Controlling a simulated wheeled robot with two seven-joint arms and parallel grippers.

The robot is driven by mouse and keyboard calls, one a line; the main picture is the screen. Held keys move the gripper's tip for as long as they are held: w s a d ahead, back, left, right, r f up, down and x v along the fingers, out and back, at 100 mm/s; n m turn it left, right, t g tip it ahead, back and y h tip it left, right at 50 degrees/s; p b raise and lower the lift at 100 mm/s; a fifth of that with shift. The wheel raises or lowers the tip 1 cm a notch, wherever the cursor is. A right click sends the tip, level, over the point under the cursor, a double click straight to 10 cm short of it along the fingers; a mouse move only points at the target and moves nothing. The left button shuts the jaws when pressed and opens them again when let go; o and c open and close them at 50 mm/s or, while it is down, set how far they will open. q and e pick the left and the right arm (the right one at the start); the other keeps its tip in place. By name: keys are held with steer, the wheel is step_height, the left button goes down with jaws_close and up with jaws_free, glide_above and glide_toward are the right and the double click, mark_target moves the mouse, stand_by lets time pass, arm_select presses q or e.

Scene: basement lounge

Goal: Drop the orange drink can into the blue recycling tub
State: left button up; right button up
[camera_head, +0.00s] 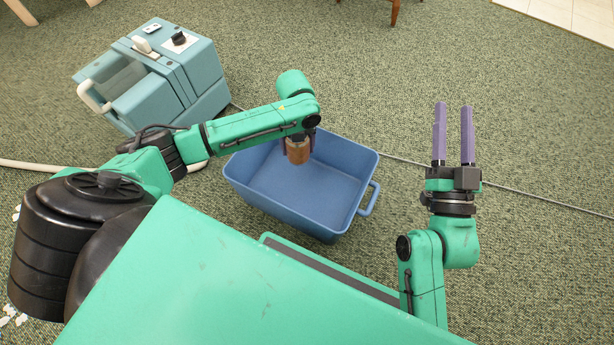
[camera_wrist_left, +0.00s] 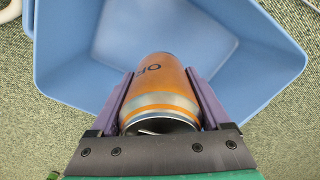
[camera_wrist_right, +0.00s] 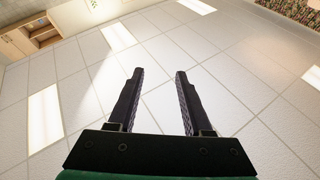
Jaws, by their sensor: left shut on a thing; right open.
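The orange drink can (camera_head: 298,152) is held by my left gripper (camera_head: 298,146) over the blue recycling tub (camera_head: 362,160), toward its back. In the left wrist view the can (camera_wrist_left: 160,88) sits between the two purple fingers, its metal end toward the camera. The tub (camera_wrist_left: 72,45) spreads open beyond it, and its floor is bare where visible. My right gripper (camera_head: 453,135) is open and empty, raised to the right of the tub with its fingers pointing away. In the right wrist view its fingers (camera_wrist_right: 155,100) are apart with nothing between them.
A teal machine (camera_head: 155,80) with a white handle stands on the green carpet behind my left arm. A thin cable (camera_head: 520,192) runs across the carpet behind the tub. Wooden furniture legs (camera_head: 394,10) show at the top edge.

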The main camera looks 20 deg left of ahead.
arm_select(q)
steer(key=shift+f+b, duration=0.4)
steer(key=shift+f, duration=0.05)
steer(key=o, duration=1.2)
steer(key=shift+c, duration=0.2)
arm_select(e)
step_height(320, 180, up, 11)
steer(key=d+n+t+y, duration=0.1)
steer(key=t, duration=0.2)
steer(key=shift+s+d+f+y, duration=0.15)
steer(key=shift+s+f+y, duration=0.05)
steer(key=shift+s+y, duration=0.2)
arm_select(q)
steer(key=shift+r, duration=0.1)
arm_select(e)
steer(key=shift+f, duration=0.1)
